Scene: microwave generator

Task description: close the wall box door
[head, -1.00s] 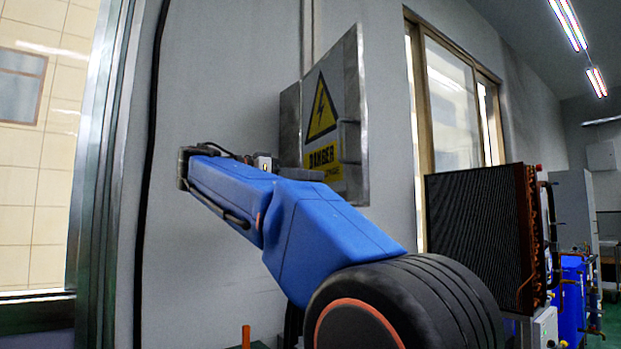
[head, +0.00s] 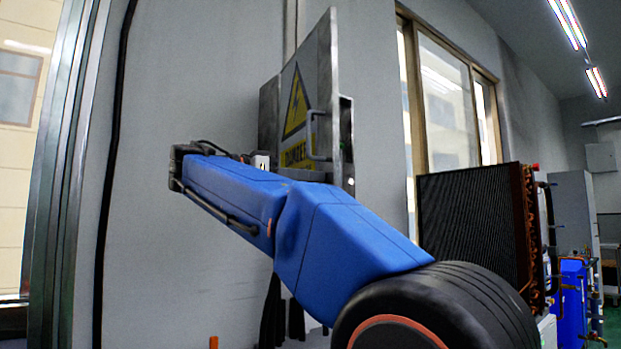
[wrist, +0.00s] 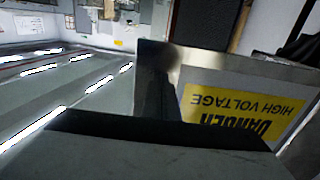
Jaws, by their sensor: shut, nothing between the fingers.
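The wall box (head: 268,118) is grey metal and mounted on the wall. Its door (head: 322,70) stands open, swung out from the wall and seen at a steep angle, with a yellow danger sign (head: 296,108) and a bar handle (head: 312,135). My gripper (head: 308,174) is shut and empty by the lower part of the door, partly hidden behind my blue arm. In the wrist view the door's sign (wrist: 245,108) appears upside down close beyond the dark gripper (wrist: 160,125). I cannot tell whether the gripper touches the door.
A window (head: 445,95) is in the wall right of the box. A black radiator-like unit (head: 475,210) stands at the right. A black cable (head: 108,190) runs down the wall at the left. The wall below the box looks clear apart from hanging dark cables.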

